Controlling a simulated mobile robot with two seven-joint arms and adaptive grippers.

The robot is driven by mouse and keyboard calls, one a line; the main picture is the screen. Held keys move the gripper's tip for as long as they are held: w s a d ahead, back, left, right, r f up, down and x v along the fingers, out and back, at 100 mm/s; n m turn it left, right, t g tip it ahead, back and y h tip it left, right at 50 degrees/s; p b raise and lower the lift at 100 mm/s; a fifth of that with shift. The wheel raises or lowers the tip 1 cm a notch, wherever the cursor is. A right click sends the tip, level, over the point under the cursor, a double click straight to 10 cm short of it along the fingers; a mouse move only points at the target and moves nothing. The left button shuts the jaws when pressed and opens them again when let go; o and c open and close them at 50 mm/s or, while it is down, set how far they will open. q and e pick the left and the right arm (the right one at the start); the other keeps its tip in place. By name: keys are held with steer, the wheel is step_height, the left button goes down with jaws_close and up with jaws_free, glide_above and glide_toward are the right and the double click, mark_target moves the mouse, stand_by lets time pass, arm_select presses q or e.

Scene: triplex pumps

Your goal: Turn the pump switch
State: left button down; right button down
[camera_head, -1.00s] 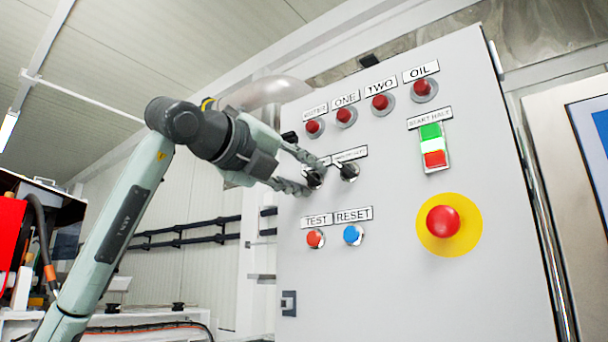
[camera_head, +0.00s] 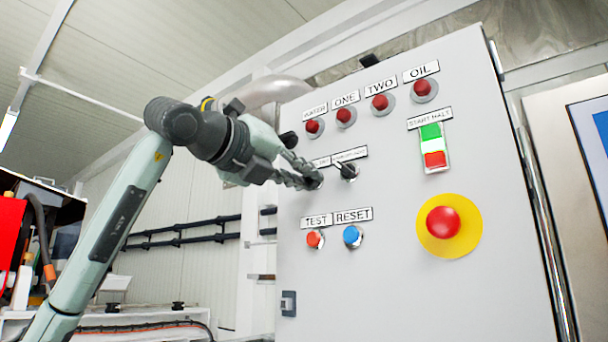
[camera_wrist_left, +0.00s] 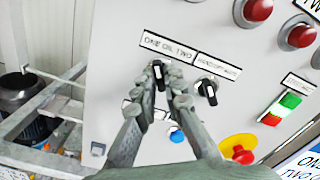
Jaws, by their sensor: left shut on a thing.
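The pump switch is a small black knob on the grey control panel (camera_head: 400,270). My right gripper is in neither view.
A second black switch (camera_head: 348,171) is close to the right of the fingers. Red lamps (camera_head: 380,102) are above. A red test button (camera_head: 315,238) and blue reset button (camera_head: 352,235) are below. A red emergency stop (camera_head: 443,222) on yellow is lower right.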

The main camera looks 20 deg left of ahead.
arm_select(q)
steer(key=shift+m+p, duration=0.4)
steer(key=shift+m, duration=2.7)
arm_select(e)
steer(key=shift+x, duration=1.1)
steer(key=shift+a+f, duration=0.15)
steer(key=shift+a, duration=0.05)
arm_select(q)
steer(key=c, duration=1.6)
jaws_free()
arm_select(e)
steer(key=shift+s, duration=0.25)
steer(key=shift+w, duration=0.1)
